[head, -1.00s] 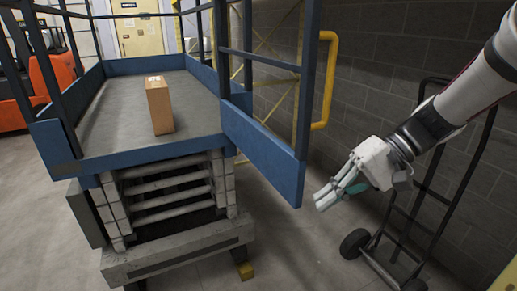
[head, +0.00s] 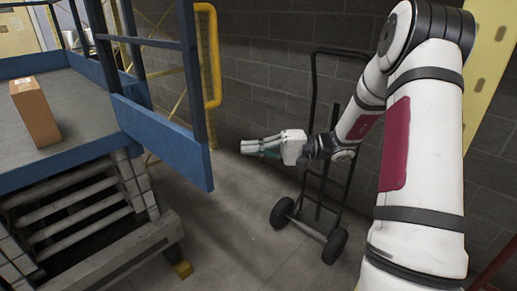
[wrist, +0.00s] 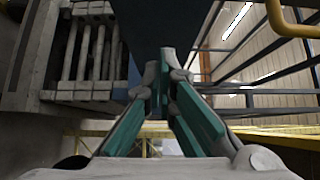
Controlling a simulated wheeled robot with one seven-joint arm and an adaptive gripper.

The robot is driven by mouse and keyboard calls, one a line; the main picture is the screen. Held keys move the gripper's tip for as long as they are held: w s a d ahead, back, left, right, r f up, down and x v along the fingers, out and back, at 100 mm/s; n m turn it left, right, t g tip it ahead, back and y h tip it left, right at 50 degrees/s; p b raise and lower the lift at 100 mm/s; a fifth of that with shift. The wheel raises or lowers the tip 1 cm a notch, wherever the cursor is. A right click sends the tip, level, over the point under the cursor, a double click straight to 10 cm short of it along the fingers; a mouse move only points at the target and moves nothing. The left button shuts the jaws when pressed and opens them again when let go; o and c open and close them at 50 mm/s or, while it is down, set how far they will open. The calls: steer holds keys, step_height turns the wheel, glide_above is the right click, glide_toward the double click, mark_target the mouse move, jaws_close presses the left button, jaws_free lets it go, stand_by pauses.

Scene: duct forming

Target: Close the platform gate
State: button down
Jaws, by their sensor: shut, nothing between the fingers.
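The platform gate (head: 165,138) is a blue kick panel with dark rails above it. It stands swung open, sticking out from the right corner of the blue lift platform (head: 95,152) toward the camera. My gripper (head: 246,147) is shut and empty, pointing left, just right of the gate's free end in the head view. A small gap shows between them there. In the wrist view my gripper's teal fingers (wrist: 160,75) come together in front of the dark gate panel (wrist: 155,25); whether they touch it I cannot tell.
A cardboard box (head: 36,110) stands on the platform deck. A black hand truck (head: 312,215) stands by the brick wall, behind my arm. A yellow rail (head: 213,60) is behind the gate. Floor (head: 235,220) is clear between gate and hand truck.

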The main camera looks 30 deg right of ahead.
steer(key=w+a+p, duration=0.1)
steer(key=a, duration=0.7)
steer(key=shift+a+p, duration=0.3)
steer(key=shift+a, duration=0.1)
